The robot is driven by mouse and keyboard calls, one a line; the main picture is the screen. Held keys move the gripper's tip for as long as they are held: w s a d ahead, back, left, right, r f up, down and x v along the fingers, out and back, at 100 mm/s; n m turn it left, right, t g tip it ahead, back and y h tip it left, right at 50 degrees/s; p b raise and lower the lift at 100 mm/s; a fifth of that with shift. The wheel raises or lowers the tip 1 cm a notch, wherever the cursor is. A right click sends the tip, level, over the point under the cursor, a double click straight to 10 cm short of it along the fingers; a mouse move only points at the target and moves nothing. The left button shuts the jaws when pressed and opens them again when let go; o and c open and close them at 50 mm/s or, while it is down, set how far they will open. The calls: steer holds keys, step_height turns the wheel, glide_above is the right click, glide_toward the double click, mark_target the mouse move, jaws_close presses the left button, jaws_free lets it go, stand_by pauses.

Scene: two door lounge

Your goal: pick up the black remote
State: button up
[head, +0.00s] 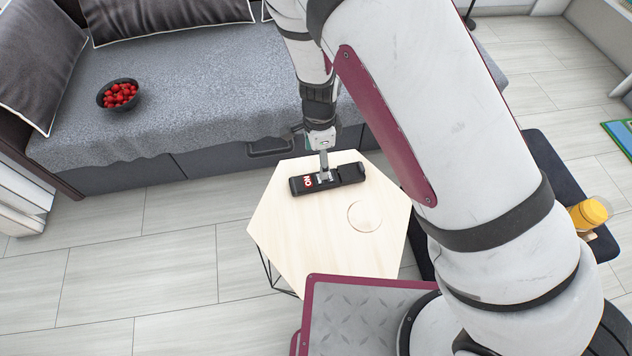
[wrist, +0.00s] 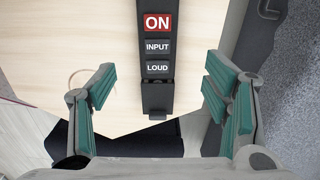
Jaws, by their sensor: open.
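The black remote (head: 328,179) lies on the light wooden hexagonal table (head: 310,235), near its back edge in the head view. Its red ON label shows. In the wrist view the remote (wrist: 157,95) runs up the middle, with ON, INPUT and LOUD labels; its upper end is cut off by the frame. My gripper (head: 324,172) points down over the remote in the head view. In the wrist view my gripper (wrist: 160,100) is open, its green-padded fingers on either side of the remote with clear space between. I cannot tell how high the fingertips are above the table.
A grey sofa (head: 190,90) stands behind the table, with a dark bowl (head: 104,101) of red fruit on it. A thin round ring (head: 364,216) marks the tabletop. The floor left of the table is clear.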

mark_target(318, 178)
step_height(318, 178, down, 9)
steer(key=b, duration=0.3)
steer(key=shift+s+f+b, duration=0.1)
steer(key=shift+s+b, duration=0.05)
steer(key=shift+b, duration=0.15)
steer(key=c, duration=1.3)
